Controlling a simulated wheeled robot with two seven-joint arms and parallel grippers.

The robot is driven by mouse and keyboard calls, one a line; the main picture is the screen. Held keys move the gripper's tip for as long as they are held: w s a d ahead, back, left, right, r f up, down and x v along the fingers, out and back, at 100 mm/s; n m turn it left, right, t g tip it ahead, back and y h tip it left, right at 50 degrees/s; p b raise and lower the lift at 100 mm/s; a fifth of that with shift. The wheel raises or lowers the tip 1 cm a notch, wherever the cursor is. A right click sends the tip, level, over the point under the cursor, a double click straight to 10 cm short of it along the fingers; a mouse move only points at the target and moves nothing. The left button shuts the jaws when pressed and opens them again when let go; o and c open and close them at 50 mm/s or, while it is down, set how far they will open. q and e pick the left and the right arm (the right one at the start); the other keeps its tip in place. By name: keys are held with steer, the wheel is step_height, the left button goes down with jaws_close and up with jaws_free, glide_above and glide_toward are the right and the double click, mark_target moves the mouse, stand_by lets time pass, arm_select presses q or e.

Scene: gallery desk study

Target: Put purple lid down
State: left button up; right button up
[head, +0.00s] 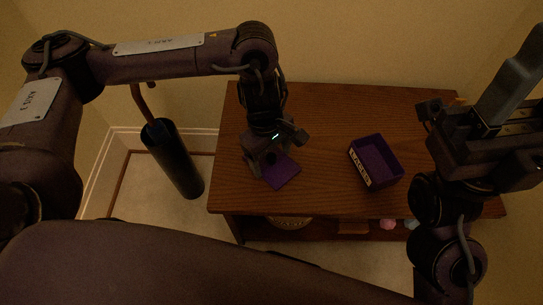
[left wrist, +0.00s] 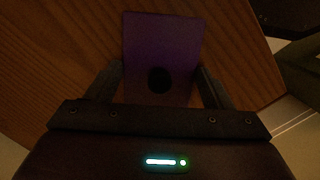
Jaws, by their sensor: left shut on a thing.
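The purple lid (head: 283,174) is a flat square plate over the left front part of the brown desk. In the left wrist view the lid (left wrist: 165,45) shows a dark round spot (left wrist: 159,80) near my end of it. My left gripper (head: 268,168) points down and is shut on the lid, with one finger at each side. I cannot tell whether the lid touches the desk. An open purple box (head: 378,160) with a pale lettered strip on its side stands to the right, apart from the lid. My right gripper (head: 505,95) is raised at the right; its fingers are unclear.
The desk top (head: 320,110) is clear behind and between the lid and the box. A dark cylindrical stand (head: 175,160) holding a curved handle stands on the floor left of the desk. Small items lie on a shelf below the desk's front edge.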

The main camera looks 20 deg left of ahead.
arm_select(q)
steer(key=shift+f, duration=0.1)
steer(key=o, duration=1)
